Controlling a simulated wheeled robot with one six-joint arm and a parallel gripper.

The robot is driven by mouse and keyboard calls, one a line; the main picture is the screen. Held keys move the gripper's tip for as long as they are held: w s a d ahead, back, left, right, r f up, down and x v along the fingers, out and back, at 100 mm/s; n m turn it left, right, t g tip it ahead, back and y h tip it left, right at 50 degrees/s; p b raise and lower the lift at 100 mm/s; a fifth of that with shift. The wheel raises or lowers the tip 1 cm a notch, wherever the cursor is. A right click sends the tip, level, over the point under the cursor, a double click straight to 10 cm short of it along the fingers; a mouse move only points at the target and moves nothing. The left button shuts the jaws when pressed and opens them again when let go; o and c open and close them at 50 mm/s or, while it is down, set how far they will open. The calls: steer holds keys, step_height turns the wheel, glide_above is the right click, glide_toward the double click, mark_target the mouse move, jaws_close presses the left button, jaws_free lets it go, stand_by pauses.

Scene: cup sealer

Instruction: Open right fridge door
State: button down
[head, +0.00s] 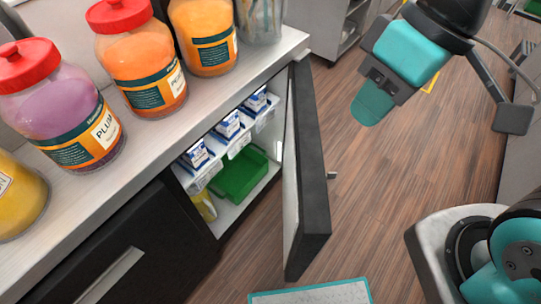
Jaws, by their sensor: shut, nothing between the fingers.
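The right fridge door (312,180) is dark with a pale inner face and stands swung well out from the counter. Its handle (332,175) shows as a small piece on the outer face. Behind the door, the fridge interior (232,208) is exposed, with cartons (228,124) on a shelf and a green bin (238,178) below. My gripper (372,103) is at the upper right, to the right of the door and apart from it. It is shut and empty.
Jars with red lids (128,55) stand on the white counter (170,135). The left fridge door (130,250) is closed, with a pale handle (112,275). Wooden floor (380,200) is clear right of the open door. A teal-edged mat (315,293) lies at the bottom.

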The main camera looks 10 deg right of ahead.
steer(key=w+a+f+n+h, duration=0.2)
steer(key=w+f, duration=0.1)
steer(key=w, duration=0.2)
steer(key=n+g+h, duration=0.1)
steer(key=n+h, duration=0.1)
steer(key=n, duration=0.1)
glide_above(299, 173)
steer(key=a, duration=0.3)
step_height(299, 173, down, 5)
steer(key=w+a+f+n+h, duration=0.2)
steer(key=a+f+n+h, duration=0.2)
steer(key=a+f, duration=0.45)
steer(key=shift+t, duration=0.3)
steer(key=shift+s+d+f+p, duration=0.2)
steer(key=shift+d+f+p, duration=0.5)
steer(key=shift+d+f, duration=1.05)
steer(key=shift+s+d+f+p, duration=0.2)
steer(key=shift+d+f+p, duration=0.5)
steer(key=shift+d+f, duration=1.05)
steer(key=shift+s+d+f+p, duration=0.2)
steer(key=shift+d+f+p, duration=0.8)
steer(key=shift+f, duration=1.25)
steer(key=shift+d+b, duration=0.3)
steer(key=shift+d, duration=0.05)
